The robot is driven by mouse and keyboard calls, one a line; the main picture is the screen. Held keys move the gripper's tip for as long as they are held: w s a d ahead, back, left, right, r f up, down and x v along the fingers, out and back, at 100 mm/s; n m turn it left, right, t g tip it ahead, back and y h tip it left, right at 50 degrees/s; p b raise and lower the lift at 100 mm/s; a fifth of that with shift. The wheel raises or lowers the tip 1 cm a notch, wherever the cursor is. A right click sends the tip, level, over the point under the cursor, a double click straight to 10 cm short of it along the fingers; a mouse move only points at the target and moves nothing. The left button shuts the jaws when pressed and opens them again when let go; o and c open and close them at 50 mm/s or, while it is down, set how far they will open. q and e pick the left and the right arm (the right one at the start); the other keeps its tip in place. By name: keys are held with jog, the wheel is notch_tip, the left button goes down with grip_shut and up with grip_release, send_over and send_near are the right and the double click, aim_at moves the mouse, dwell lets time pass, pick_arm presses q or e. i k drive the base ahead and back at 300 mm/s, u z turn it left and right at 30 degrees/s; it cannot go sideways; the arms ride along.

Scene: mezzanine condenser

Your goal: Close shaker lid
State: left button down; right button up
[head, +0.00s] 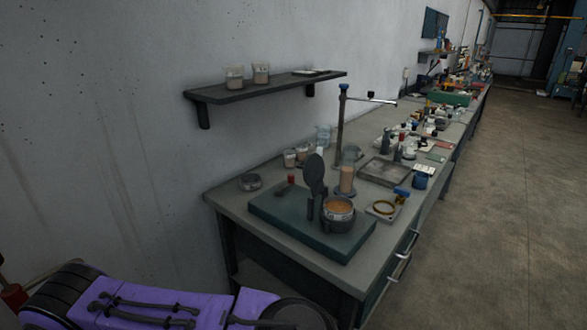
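The shaker (296,224) is a flat dark teal base lying near the front end of the long workbench. A round dark holder with a metal sieve or cup (339,212) stands on its right part, and orange-brown material shows inside. The round dark lid (315,174) stands open, raised nearly upright on a post at the left of the cup. A small red knob (291,180) sits on the back left of the base. Neither gripper is in view.
The grey workbench (230,198) runs along the wall, crowded farther back. A wall shelf (266,87) holds beakers. The floor (480,230) at right is clear.

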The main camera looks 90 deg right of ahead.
aim_at(313, 168)
jog(key=z, duration=2.5)
